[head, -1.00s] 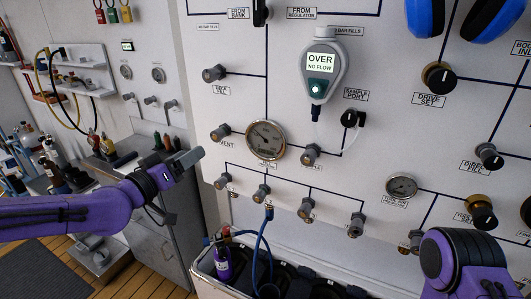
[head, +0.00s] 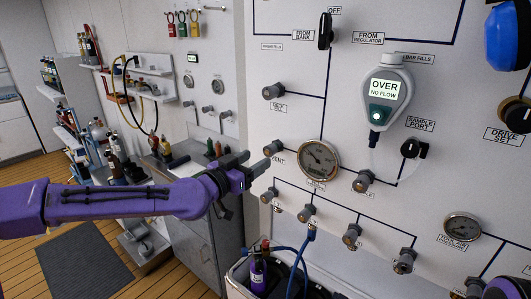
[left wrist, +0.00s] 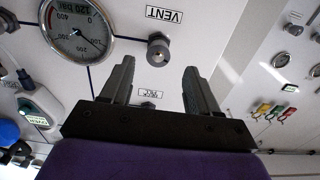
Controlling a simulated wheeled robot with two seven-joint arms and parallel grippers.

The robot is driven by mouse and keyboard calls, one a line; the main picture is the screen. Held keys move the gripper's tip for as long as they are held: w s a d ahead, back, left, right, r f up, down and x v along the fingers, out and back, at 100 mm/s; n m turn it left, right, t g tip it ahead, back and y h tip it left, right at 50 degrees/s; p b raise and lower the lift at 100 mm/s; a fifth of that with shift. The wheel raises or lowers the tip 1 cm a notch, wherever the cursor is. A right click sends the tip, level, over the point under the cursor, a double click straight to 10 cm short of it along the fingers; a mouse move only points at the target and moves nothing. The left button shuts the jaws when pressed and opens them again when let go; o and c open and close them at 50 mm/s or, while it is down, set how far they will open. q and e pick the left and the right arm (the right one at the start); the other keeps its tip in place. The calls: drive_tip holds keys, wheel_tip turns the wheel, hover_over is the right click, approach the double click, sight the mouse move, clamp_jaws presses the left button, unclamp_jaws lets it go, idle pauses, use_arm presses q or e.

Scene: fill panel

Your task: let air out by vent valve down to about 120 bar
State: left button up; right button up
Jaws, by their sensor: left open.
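The vent valve is a small grey knob (head: 273,148) on the white panel, above the VENT label and left of the round pressure gauge (head: 319,159). My left gripper (head: 262,163) is open and empty, close beside the vent knob in the head view. In the left wrist view, the vent knob (left wrist: 159,52) lies ahead of the gap between the two open fingers (left wrist: 158,80), apart from them.
A handheld meter (head: 387,97) on the panel reads OVER, NO FLOW. Another valve knob (head: 363,181) sits right of the gauge, and a row of fill valves (head: 307,213) runs below. A blue hose and bottle (head: 258,272) stand under the panel.

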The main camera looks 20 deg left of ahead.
sight(267, 153)
use_arm(q)
drive_tip(key=p+x, duration=0.1)
drive_tip(key=x, duration=0.4)
drive_tip(key=shift+w+d, duration=0.2)
drive_tip(key=shift+w, duration=0.1)
drive_tip(key=c, duration=1)
drive_tip(key=shift+c, duration=0.2)
